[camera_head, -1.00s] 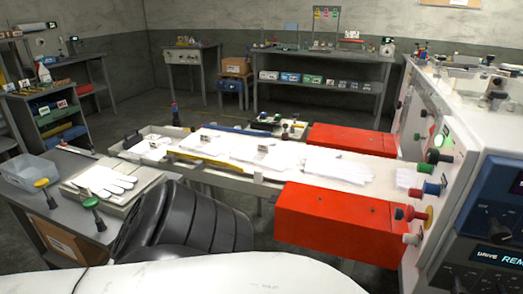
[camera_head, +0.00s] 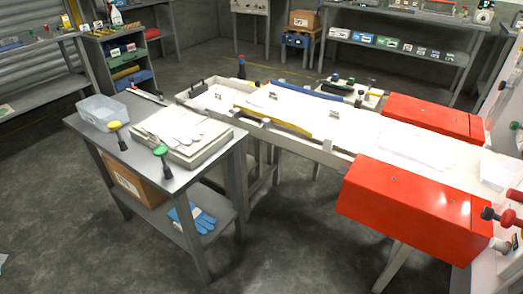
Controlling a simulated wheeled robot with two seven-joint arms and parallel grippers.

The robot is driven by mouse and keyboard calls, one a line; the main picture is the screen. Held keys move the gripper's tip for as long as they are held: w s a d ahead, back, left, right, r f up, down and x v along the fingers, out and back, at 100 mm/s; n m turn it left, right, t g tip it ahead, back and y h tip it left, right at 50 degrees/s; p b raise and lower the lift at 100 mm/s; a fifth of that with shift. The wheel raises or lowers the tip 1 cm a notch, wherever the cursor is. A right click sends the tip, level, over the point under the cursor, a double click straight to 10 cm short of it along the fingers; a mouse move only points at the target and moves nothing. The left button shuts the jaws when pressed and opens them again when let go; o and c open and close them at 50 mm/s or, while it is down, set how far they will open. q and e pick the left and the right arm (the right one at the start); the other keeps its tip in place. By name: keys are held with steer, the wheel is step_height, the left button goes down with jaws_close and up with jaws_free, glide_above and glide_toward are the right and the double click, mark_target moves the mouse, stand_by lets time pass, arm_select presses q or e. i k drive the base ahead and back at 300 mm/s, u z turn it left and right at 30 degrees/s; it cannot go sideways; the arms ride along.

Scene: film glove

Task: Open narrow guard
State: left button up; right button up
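Two red box-shaped covers sit along the white conveyor bed at the right. The near red cover (camera_head: 410,205) is on the bed's front side, and the far red cover (camera_head: 433,116) is on its back side. Both look shut, and I cannot tell which one is the narrow guard. A yellow bar (camera_head: 272,121) runs along the bed's front edge, and a blue bar (camera_head: 307,91) along its back edge. The white bed (camera_head: 340,130) passes between the red covers. Neither of my grippers is in view.
A grey side table (camera_head: 105,150) at the left carries a clear bin (camera_head: 102,111), a glove tray (camera_head: 205,155) and yellow and green knobbed tools. Red and black knobs (camera_head: 500,215) stick out from the machine at the right edge. Open floor lies at the front left.

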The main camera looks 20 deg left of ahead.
mark_target(433, 197)
steer(key=u, duration=0.25)
steer(key=i, duration=1)
